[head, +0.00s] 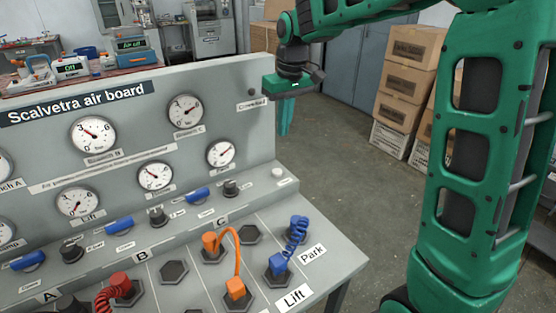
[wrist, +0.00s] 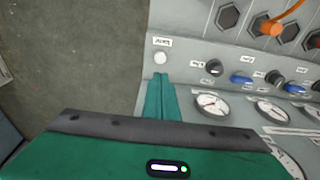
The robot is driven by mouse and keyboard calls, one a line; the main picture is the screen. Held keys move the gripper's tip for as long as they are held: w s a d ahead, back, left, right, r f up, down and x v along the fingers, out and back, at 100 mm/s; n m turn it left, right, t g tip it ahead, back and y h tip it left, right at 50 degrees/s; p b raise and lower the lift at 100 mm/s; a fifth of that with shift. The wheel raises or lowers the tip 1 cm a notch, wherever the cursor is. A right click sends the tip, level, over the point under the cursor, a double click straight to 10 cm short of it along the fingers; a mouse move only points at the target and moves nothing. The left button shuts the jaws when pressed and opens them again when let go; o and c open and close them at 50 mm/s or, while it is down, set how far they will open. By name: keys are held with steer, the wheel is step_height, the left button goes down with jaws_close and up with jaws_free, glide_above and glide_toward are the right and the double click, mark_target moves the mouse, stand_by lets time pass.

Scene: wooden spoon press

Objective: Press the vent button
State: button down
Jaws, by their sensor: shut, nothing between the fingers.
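A small round white button (head: 277,172) sits at the right end of the sloped ledge of the grey air board (head: 235,132). A small label lies beside it, too small to read for sure. In the wrist view the white button (wrist: 161,58) shows just beyond the fingertips. My gripper (head: 284,132) is shut and empty, with its green fingers pointing down beside the board's right end, above the button's level. In the wrist view its fingertips (wrist: 160,77) are side by side, close to the button in the picture and apart from it.
Black knobs (head: 231,188) and blue levers (head: 197,194) line the ledge left of the button. Dial gauges (head: 185,110) fill the upright panel. Stacked boxes (head: 405,75) stand behind on open floor.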

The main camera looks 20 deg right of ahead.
mark_target(278, 171)
steer(key=f, duration=0.4)
steer(key=w+f, duration=0.1)
steer(key=f, duration=0.8)
steer(key=shift+w+a+f, duration=0.35)
steer(key=shift+a+f, duration=0.05)
steer(key=shift+s+f, duration=0.1)
steer(key=shift+f, duration=0.75)
steer(key=shift+s+f, duration=0.2)
steer(key=shift+w, duration=0.1)
steer(key=shift+w+r, duration=0.1)
steer(key=shift+r, duration=0.15)
step_height(278, 171, up, 14)
steer(key=s, duration=0.1)
steer(key=shift+s+d+r, duration=0.15)
steer(key=shift+s+d, duration=0.05)
steer(key=shift+d, duration=0.2)
